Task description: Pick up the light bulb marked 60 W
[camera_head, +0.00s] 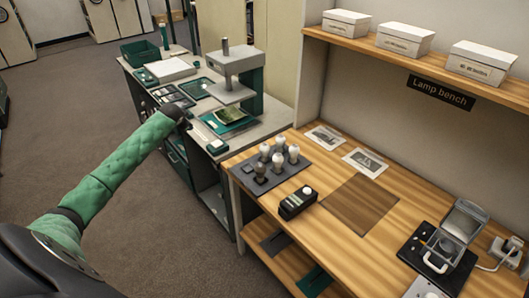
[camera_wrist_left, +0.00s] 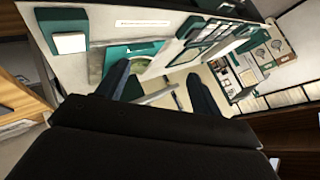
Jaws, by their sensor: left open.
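Several bulbs (camera_head: 278,162) stand in a cluster on a dark grey mat (camera_head: 297,175) at the left end of the wooden lamp bench in the head view. Most have pale tops, and the front left one (camera_head: 259,173) looks darker. Their markings are too small to read, so I cannot tell which is marked 60 W. My left gripper (camera_head: 184,117) is at the end of the green-sleeved arm, left of the bulbs and well apart from them. In the left wrist view its two fingers (camera_wrist_left: 158,82) are spread with nothing held between them. My right gripper is not visible.
A black device (camera_head: 297,203) sits just in front of the mat. Printed cards (camera_head: 366,162) lie behind, and a brown pad (camera_head: 360,204) lies mid-bench. A lamp tester (camera_head: 445,244) stands at right. A grey-green press (camera_head: 236,75) stands on the neighbouring table. White boxes (camera_head: 404,40) line the shelf.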

